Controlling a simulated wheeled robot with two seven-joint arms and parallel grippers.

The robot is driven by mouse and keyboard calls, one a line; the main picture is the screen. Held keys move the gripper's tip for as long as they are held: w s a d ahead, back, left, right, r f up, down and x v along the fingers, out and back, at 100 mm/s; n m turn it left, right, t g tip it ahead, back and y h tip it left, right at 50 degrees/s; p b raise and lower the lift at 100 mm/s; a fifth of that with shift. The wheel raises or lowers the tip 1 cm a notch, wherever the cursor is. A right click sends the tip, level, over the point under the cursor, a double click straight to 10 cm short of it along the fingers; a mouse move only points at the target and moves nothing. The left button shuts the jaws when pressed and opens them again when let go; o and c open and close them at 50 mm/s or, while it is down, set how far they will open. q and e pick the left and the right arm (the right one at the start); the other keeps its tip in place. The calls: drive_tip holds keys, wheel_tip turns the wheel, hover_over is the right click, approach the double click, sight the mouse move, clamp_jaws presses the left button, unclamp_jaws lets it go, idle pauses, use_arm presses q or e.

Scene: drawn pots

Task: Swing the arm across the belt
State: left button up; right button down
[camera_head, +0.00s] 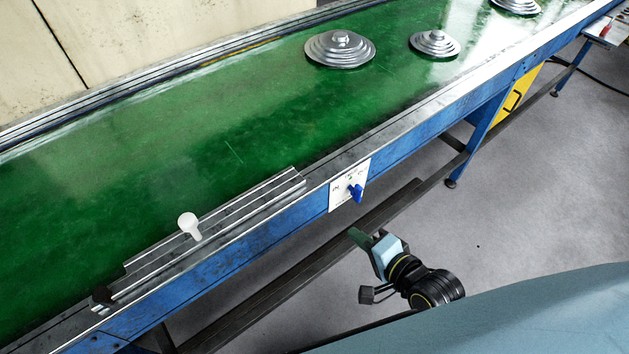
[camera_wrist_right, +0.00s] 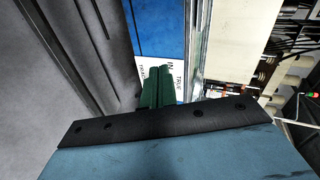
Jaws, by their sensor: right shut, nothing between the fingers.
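The green conveyor belt (camera_head: 130,170) runs from lower left to upper right in the head view. A grey metal arm (camera_head: 245,200) lies along its near edge, with a dark pivot-like end at lower left. A white knob (camera_head: 188,224) stands up on it. My right gripper (camera_head: 357,236) is low in front of the belt's blue side, to the right of the arm and apart from it. Its green fingers are together and empty; they also show in the right wrist view (camera_wrist_right: 158,84), pointing towards a white label plate. My left gripper is out of view.
A blue switch (camera_head: 356,192) sits on a white plate (camera_head: 337,193) on the belt's side. Stepped silver lids (camera_head: 340,52) (camera_head: 435,46) lie farther along the belt. A dark rail (camera_head: 270,285) runs below. Grey floor (camera_head: 530,190) is open at right.

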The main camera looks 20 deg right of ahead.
wheel_tip(320, 180, up, 5)
drive_tip(key=m, duration=0.1)
approach(306, 182)
drive_tip(key=shift+t+y, duration=0.4)
drive_tip(key=x, duration=0.6)
drive_tip(key=shift+w+f, duration=0.1)
drive_tip(key=shift+f, duration=0.3)
